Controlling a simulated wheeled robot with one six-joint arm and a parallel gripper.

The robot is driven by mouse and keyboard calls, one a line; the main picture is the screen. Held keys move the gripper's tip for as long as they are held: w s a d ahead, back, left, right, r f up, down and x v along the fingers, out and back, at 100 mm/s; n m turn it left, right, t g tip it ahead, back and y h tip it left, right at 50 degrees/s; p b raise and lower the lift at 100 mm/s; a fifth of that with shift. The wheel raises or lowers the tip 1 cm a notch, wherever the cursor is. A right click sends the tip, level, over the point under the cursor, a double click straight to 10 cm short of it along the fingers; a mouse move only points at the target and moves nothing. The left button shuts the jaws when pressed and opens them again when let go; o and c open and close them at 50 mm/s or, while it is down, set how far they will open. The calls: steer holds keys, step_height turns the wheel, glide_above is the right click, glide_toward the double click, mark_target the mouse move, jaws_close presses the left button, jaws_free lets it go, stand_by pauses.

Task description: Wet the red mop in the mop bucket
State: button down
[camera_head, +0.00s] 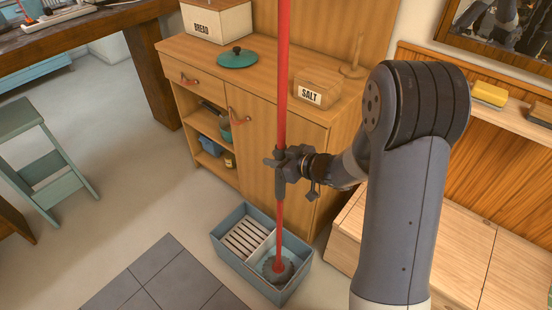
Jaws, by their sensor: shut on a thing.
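The red mop (282,70) stands nearly upright, its long red handle running up out of the top of the view. My gripper (280,170) is shut around the mop's handle at a dark grip section. The left compartment of the bucket holds a pale slatted wringer (245,238). I cannot tell how deep the mop head sits or where the water surface is.
A wooden cabinet (255,165) stands right behind the bucket, with a bread box (217,19), a green lid (237,58) and a salt box (316,88) on top. A teal step stool (40,150) stands at left.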

mark_target(286, 82)
step_height(286, 82, up, 22)
steer(key=p, duration=2)
steer(key=shift+r, duration=1.1)
